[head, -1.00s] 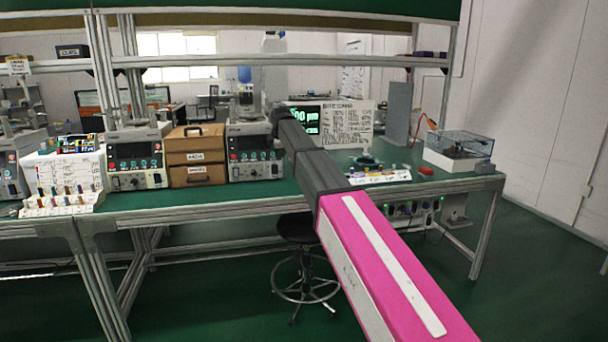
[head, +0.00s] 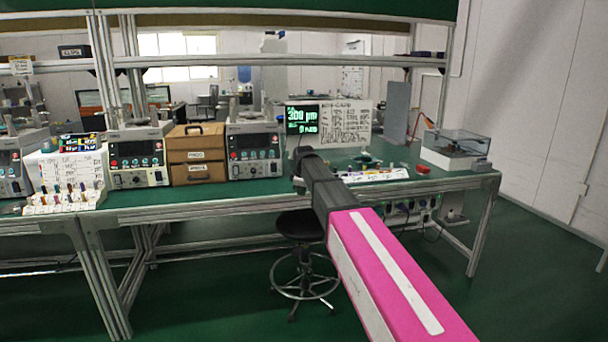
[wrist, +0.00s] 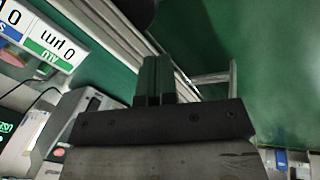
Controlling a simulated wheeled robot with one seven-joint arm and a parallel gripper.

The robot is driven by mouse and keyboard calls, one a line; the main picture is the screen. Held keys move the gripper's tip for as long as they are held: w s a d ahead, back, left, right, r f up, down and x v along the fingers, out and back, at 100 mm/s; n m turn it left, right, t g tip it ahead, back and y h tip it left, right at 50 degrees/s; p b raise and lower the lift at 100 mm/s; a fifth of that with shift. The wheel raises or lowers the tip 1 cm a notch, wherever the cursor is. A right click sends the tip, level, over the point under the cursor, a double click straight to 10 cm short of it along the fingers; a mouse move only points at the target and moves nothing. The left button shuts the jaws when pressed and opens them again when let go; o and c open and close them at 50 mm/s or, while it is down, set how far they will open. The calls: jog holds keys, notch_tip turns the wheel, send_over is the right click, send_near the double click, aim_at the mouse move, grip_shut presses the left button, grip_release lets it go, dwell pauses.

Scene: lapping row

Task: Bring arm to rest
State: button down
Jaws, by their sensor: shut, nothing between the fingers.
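My pink and grey arm reaches forward from the lower right in the head view. My gripper (head: 299,166) is at its far end, small and partly hidden by the arm, by the bench's front part. In the wrist view my gripper (wrist: 153,68) shows dark fingers together, with nothing between them. Beyond the fingers are the bench's metal front edge and the green floor. The green-topped workbench (head: 215,193) runs across the head view.
Two lapping machines (head: 138,158) flank brown drawers (head: 193,155) on the bench. A display (head: 302,121) reading 300 µm stands behind my gripper. A clear-lidded box (head: 455,147) is at the right end. A stool (head: 301,226) stands below. The floor at right is clear.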

jog(key=s+d+f+m+g, duration=0.1)
jog(key=s+d+f+m, duration=0.4)
jog(key=s+f, duration=0.3)
jog(key=s+d+f+m+g, duration=0.1)
jog(key=s+d+f+m, duration=0.4)
jog(key=s, duration=0.9)
jog(key=s+d+f+m+g, duration=0.1)
jog(key=s+d+f+m, duration=0.4)
jog(key=s+d+f, duration=0.5)
notch_tip(320, 180, down, 2)
jog(key=shift+s+f+g+h, duration=0.3)
jog(key=shift+s+g, duration=0.1)
jog(key=shift+s, duration=0.15)
